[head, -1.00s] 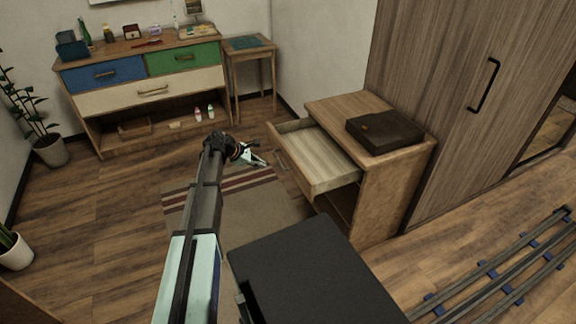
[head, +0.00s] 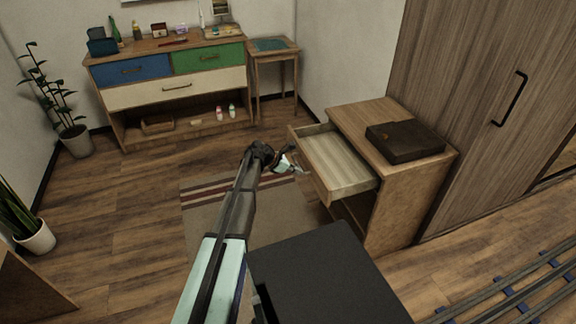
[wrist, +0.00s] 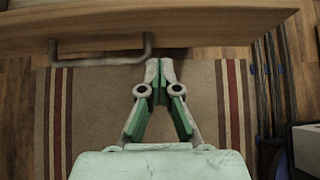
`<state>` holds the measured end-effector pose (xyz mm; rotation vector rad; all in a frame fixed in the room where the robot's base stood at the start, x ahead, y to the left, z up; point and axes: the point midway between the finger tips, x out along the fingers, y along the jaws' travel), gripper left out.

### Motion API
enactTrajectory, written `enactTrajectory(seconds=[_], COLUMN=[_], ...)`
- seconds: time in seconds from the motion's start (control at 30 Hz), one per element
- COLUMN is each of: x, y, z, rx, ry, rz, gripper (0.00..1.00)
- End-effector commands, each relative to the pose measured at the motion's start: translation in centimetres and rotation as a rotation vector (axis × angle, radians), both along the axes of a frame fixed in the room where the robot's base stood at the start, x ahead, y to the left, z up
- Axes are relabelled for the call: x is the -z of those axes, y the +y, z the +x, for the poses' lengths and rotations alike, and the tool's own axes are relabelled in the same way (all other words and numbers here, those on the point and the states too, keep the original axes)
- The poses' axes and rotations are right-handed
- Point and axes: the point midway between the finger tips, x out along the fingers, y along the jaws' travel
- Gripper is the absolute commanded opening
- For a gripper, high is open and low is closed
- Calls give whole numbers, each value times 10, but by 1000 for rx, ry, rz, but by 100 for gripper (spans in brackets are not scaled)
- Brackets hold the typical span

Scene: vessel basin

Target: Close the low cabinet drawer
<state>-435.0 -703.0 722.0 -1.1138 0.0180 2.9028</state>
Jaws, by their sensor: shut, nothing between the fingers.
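The low cabinet (head: 409,200) is wooden and stands right of centre in the head view. Its top drawer (head: 343,160) is pulled well out and looks empty. In the wrist view the wooden drawer front (wrist: 200,22) crosses the top, with a dark bar handle (wrist: 100,61) at left. My gripper (head: 300,171) is beside the drawer front, to its left in the head view. In the wrist view my gripper (wrist: 160,66) has its fingertips together, empty, just right of the handle. I cannot tell whether they touch the drawer front.
A dark brown case (head: 405,143) lies on the cabinet top. A striped rug (head: 205,215) covers the floor below my arm. A dresser (head: 180,95) and small side table (head: 270,48) stand at the back. A tall wardrobe (head: 470,70) stands at right.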

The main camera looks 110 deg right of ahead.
Motion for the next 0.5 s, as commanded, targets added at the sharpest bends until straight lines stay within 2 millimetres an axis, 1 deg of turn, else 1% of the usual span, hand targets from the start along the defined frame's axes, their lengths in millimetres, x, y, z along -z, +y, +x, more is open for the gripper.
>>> enactTrajectory(seconds=[0.03, 0.07, 0.1, 0.2, 0.33, 0.5], x=[6, 8, 5, 5, 6, 7], y=[-1, 0, 0, 0, 1, 2], z=[-8, -12, -20, -32, -43, -48], rx=[2, 2, 2, 2, 2, 1], ry=[-1, -1, 0, 0, 0, 0], rz=[2, 1, -1, -1, -1, -1], gripper=[0, 0, 0, 0, 0, 0])
